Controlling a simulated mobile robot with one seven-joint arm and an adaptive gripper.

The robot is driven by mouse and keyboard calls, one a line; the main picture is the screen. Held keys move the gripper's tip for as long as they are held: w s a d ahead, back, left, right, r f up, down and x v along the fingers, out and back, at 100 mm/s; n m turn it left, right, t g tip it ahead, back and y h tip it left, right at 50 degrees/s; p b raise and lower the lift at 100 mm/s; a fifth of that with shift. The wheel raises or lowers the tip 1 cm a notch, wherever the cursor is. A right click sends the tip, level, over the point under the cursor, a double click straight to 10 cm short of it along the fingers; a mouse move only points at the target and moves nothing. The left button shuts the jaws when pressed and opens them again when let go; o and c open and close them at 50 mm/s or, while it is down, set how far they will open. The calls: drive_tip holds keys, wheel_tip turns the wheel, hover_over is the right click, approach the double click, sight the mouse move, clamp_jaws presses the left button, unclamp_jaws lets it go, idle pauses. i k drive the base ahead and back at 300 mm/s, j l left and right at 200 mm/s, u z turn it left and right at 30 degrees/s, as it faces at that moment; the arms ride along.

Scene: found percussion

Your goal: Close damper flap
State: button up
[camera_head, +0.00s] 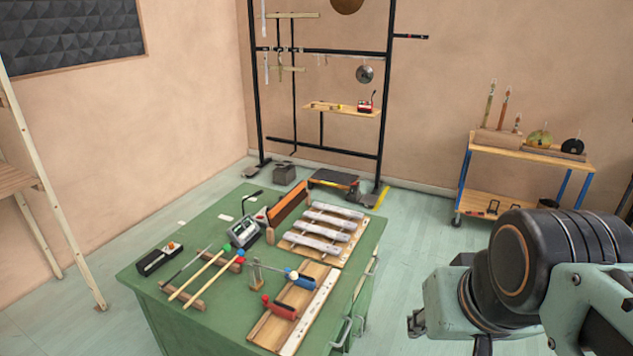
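A green-topped workbench (210,225) stands in front of me. On it is a wooden board with several metal bars (318,236). A long orange-brown strip with a dark side (288,204) stands raised and slanted along the board's left edge. It looks like the damper flap, but I cannot be sure; it does not lie over the bars. My arm shows at the lower right, apart from the bench. My gripper's fingers are not in view.
Mallets (203,275), a grey device (243,232), a black box (158,259) and a wooden board with red and blue handles (270,325) crowd the bench. A black rack (388,90) stands behind. A wheeled cart (468,170) is at right. Open floor lies between.

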sight(286, 204)
drive_tip(key=k+j+z, duration=0.1)
drive_tip(key=j, duration=0.25)
drive_tip(key=j+z, duration=0.15)
drive_tip(key=j, duration=0.25)
drive_tip(key=j+z, duration=0.15)
drive_tip(key=j, duration=0.35)
drive_tip(key=k+j+z, duration=0.1)
drive_tip(key=j, duration=0.4)
drive_tip(key=j+z, duration=0.15)
drive_tip(key=j, duration=0.35)
drive_tip(key=j+z, duration=0.2)
drive_tip(key=j, duration=0.55)
drive_tip(key=k+j+z, duration=0.2)
drive_tip(key=j, duration=0.5)
drive_tip(key=i+j+z, duration=0.1)
drive_tip(key=j, duration=1.35)
drive_tip(key=i+z, duration=0.05)
